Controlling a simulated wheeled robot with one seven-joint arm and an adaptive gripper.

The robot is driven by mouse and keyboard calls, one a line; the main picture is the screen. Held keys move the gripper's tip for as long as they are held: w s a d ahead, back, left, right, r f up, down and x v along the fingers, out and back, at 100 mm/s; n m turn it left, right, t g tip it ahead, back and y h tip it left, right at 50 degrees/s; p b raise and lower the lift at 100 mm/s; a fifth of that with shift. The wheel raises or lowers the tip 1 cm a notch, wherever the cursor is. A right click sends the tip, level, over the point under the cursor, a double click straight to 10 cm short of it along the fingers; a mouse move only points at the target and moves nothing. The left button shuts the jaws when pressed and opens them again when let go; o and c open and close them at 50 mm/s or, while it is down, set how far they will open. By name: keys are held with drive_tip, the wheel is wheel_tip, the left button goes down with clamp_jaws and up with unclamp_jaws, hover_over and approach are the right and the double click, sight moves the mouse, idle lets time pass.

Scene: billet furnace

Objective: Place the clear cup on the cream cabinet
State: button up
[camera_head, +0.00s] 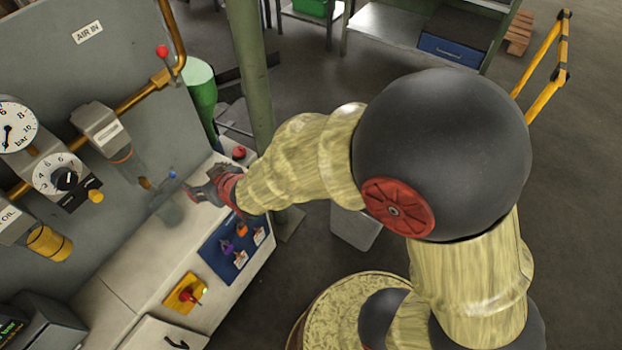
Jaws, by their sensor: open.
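The clear cup (168,209) is a faint see-through shape at the back of the cream cabinet (146,266), close to the grey panel. It looks upright on the cabinet top, but its base is hard to make out. My gripper (193,192), dark with red parts, is just right of the cup, low over the cabinet's far end. It is open and looks empty, with a small gap between it and the cup. Its fingers are small here and partly hidden by my wrist.
The grey panel (130,65) carries gauges, brass pipes and a small lever near the cup. A green post (250,80) stands behind my arm. The cabinet's middle top is clear.

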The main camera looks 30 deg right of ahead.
drive_tip(key=s+d+r+m+g+h, duration=0.2)
drive_tip(key=s+d+r, duration=0.5)
drive_tip(key=d+r, duration=0.45)
drive_tip(key=s+d+r+m+g+h, duration=0.1)
drive_tip(key=s+d+r, duration=0.1)
drive_tip(key=s+d, duration=0.3)
drive_tip(key=s+d+r+m+g+h, duration=0.1)
drive_tip(key=s+d+r, duration=0.2)
drive_tip(key=s, duration=0.9)
drive_tip(key=shift+s+d+g, duration=0.3)
drive_tip(key=shift+s+d, duration=0.05)
drive_tip(key=shift+d, duration=0.65)
drive_tip(key=shift+r, duration=0.1)
